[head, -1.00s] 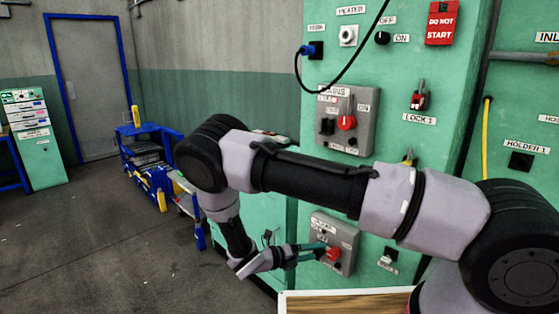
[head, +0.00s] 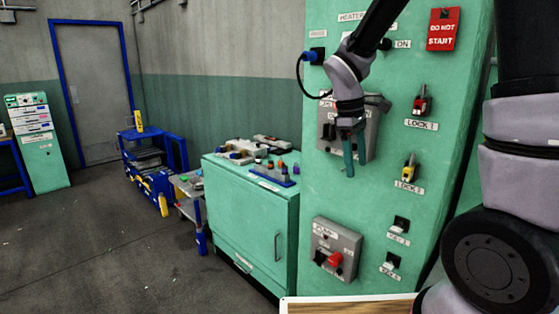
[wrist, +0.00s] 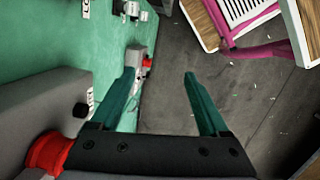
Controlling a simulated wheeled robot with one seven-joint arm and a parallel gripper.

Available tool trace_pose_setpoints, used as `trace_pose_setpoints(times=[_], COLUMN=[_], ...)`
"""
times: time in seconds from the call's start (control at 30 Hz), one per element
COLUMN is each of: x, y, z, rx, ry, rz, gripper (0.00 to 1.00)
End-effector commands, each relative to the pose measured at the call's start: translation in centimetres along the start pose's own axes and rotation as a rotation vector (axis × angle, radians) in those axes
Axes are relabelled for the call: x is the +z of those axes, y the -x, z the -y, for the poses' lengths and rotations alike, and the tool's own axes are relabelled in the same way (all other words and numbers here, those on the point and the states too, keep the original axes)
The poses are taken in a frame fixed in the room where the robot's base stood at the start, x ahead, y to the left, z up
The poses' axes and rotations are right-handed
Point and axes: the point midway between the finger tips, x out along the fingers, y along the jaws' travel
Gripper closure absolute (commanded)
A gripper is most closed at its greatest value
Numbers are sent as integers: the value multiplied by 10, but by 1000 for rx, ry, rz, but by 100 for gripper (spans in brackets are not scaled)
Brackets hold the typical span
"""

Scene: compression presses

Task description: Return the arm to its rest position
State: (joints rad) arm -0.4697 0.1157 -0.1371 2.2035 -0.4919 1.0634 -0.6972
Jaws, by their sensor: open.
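My gripper (head: 350,172) hangs fingers-down in front of the upper grey switch box (head: 370,135) on the green press panel (head: 385,205). It hides part of that box. My arm comes down to it from the top of the head view. In the wrist view my gripper (wrist: 159,75) shows two teal fingers spread apart, with nothing between them. Close on the left there is a grey box with a red knob (wrist: 50,153). I cannot tell whether the gripper touches the box.
The lower grey switch box (head: 337,250) has a red knob. A red sign (head: 442,25), lock 1 (head: 421,102) and lock 2 (head: 409,168) are on the panel. A green cabinet (head: 240,215) bears small parts. A blue cart (head: 150,165) stands behind. Floor is clear at left.

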Motion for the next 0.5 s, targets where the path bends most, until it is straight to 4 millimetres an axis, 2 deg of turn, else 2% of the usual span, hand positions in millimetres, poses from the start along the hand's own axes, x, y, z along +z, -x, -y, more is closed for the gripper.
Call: trace_pose_setpoints(times=[0.03, 0.2, 0.5], x=[13, 52, 116], y=[17, 62, 123], z=[-2, 2, 24], rx=[-8, -50, -139], ry=[-95, -421, -949], rz=[-60, -242, -558], gripper=[21, 21, 21])
